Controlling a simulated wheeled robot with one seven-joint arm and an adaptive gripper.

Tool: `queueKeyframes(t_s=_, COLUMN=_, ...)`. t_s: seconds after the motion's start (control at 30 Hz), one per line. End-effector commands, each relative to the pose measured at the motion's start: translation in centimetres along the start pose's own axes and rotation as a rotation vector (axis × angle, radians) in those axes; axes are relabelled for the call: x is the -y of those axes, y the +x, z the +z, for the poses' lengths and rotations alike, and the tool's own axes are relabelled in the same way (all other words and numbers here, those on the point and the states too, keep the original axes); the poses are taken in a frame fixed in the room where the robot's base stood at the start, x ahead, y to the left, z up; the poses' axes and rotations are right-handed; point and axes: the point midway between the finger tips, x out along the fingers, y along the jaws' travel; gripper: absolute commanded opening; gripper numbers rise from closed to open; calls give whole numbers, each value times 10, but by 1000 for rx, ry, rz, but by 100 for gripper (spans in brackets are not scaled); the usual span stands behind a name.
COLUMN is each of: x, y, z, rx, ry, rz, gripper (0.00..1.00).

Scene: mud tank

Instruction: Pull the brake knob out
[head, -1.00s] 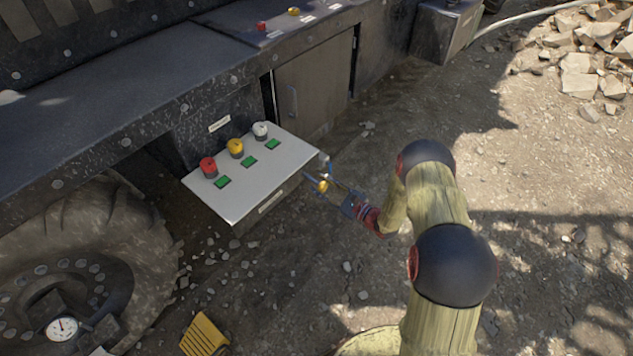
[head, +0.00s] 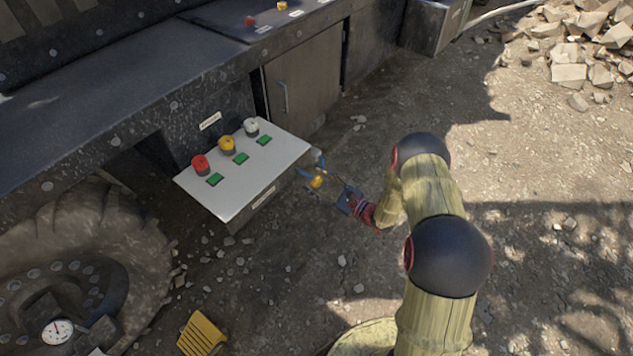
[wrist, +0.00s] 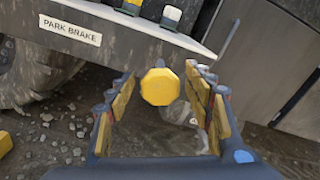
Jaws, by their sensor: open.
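The brake knob is a yellow eight-sided knob (wrist: 160,86), seen face-on in the wrist view. It sits at the front of the grey panel box (wrist: 130,38), just right of and below a "PARK BRAKE" label (wrist: 70,30). My gripper (wrist: 158,74) is open, with one yellow-padded finger on each side of the knob. Gaps show between the knob and both fingers. In the head view the knob (head: 316,182) is a small yellow spot by my gripper (head: 312,176), off the panel's front right edge. The knob's shaft is mostly hidden behind its face.
On the panel top (head: 230,200) stand a red knob (head: 200,165), a yellow knob (head: 227,145) and a white knob (head: 250,127) with green patches. A large tyre (head: 100,235) stands at left. A yellow block (head: 200,333) lies on the gravel. Open ground lies right.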

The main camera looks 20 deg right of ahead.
Motion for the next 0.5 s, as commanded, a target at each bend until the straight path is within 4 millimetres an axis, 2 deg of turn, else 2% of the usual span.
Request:
queueKeyframes(t_s=0.17, x=1, y=-21, z=-1, rx=-3, ry=1, rz=-3, gripper=52)
queueKeyframes(t_s=0.5, x=1, y=-88, z=-2, rx=-4, ry=2, rz=-5, gripper=52)
